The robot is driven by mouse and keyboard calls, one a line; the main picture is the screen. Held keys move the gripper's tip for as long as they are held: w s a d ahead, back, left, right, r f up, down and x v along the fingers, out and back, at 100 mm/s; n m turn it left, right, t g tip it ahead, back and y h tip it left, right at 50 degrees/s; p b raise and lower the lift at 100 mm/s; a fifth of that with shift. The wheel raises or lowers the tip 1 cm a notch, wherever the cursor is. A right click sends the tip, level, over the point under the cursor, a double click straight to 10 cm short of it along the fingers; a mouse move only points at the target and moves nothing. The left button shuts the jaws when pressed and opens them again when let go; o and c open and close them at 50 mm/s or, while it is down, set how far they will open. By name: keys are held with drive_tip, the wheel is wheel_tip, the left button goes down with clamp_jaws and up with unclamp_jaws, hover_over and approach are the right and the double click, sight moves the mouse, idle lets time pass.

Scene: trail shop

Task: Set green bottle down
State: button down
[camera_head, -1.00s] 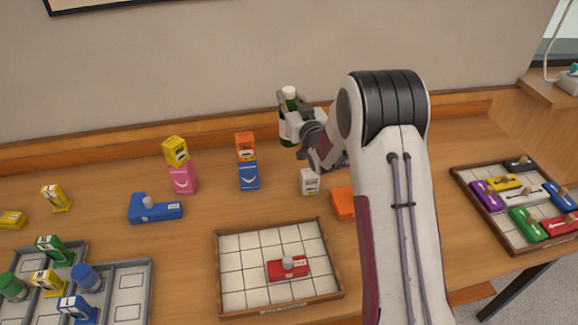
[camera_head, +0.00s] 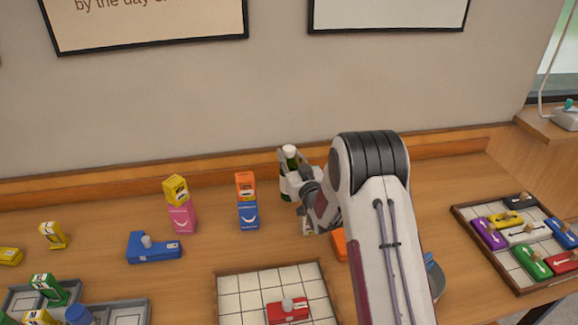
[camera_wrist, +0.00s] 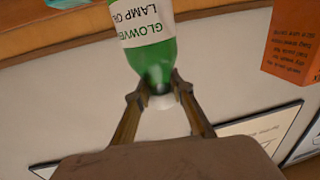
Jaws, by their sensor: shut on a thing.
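The green bottle (camera_head: 288,160) with a white cap and white label stands about upright at the back of the table, near the wooden ledge. My gripper (camera_head: 287,183) is shut on it. In the wrist view the bottle (camera_wrist: 157,62) appears upside down, with "LAMP" legible on its label, and my fingertips (camera_wrist: 160,90) close around its neck near the white cap. The bottle's lower part is partly hidden by my gripper in the head view. I cannot tell whether its base touches the table.
Left of the bottle, an orange box (camera_head: 245,186) sits on a blue box (camera_head: 248,215), and a yellow box (camera_head: 175,189) on a pink one (camera_head: 182,218). A gridded tray (camera_head: 240,294) lies in front.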

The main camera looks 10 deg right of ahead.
sight(289, 165)
idle(0.3)
drive_tip(key=shift+f, duration=1.9)
drive_tip(key=c, duration=1.7)
unclamp_jaws()
drive_tip(key=shift+s+d, duration=0.3)
drive_tip(key=shift+s, duration=1.7)
drive_tip(key=shift+s+d, duration=0.25)
drive_tip(key=shift+s, duration=1.7)
drive_tip(key=shift+s+d, duration=0.3)
drive_tip(key=shift+s, duration=1.7)
